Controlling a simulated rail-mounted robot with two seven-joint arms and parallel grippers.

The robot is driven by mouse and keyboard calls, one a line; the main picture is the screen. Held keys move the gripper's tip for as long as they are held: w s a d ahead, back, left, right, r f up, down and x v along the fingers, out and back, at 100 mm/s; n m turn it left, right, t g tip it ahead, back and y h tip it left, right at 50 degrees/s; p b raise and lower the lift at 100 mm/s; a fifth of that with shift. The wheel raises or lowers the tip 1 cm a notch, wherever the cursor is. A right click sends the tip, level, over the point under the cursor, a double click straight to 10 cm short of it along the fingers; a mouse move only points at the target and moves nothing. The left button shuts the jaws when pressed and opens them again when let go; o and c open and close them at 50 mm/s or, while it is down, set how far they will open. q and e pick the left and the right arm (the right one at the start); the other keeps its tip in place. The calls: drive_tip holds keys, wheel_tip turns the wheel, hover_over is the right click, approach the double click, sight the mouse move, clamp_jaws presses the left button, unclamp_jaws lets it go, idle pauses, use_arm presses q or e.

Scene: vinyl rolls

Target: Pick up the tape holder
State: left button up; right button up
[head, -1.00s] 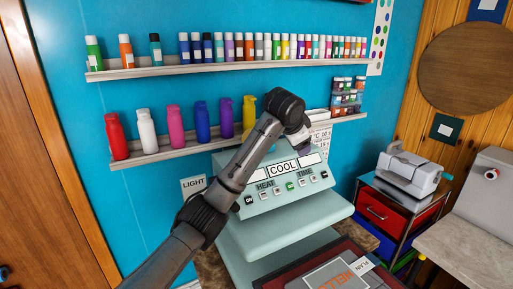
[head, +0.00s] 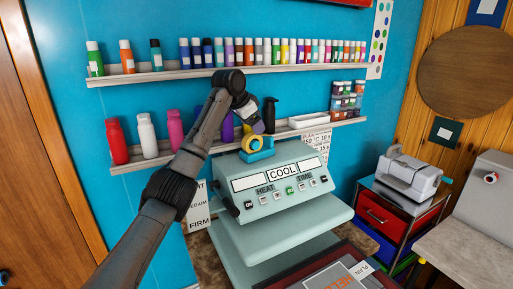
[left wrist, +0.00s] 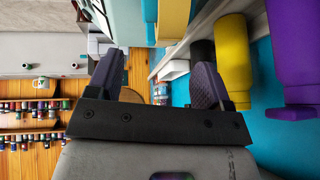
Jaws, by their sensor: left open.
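The tape holder (head: 257,155) is a small blue dispenser with a yellow roll of tape (head: 250,143), on top of the pale green heat press. My left gripper (head: 261,124) is just above and behind it in the head view, apart from it as far as I can tell. In the left wrist view, the two purple-grey fingers (left wrist: 158,68) stand wide apart with nothing between them. A yellow and blue shape, likely the tape holder (left wrist: 173,22), is at the top edge, beyond the fingertips and partly cut off. My right gripper is not in view.
The heat press (head: 285,178) stands below the gripper. Behind it, a wall shelf (head: 150,159) holds several coloured bottles, including a purple one (left wrist: 292,55) and a yellow one (left wrist: 233,55) close to the gripper. A white tray (head: 308,121) is on the shelf's right end.

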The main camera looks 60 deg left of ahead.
sight(257, 144)
use_arm(q)
drive_tip(key=shift+w+f, duration=0.3)
drive_tip(key=shift+f, duration=0.2)
drive_tip(key=shift+p+x, duration=1.2)
drive_tip(key=shift+x, duration=0.8)
drive_tip(key=shift+w+a+f, duration=0.15)
drive_tip(key=shift+w+f, duration=0.05)
drive_tip(key=shift+f, duration=0.45)
drive_tip(key=c, duration=1.1)
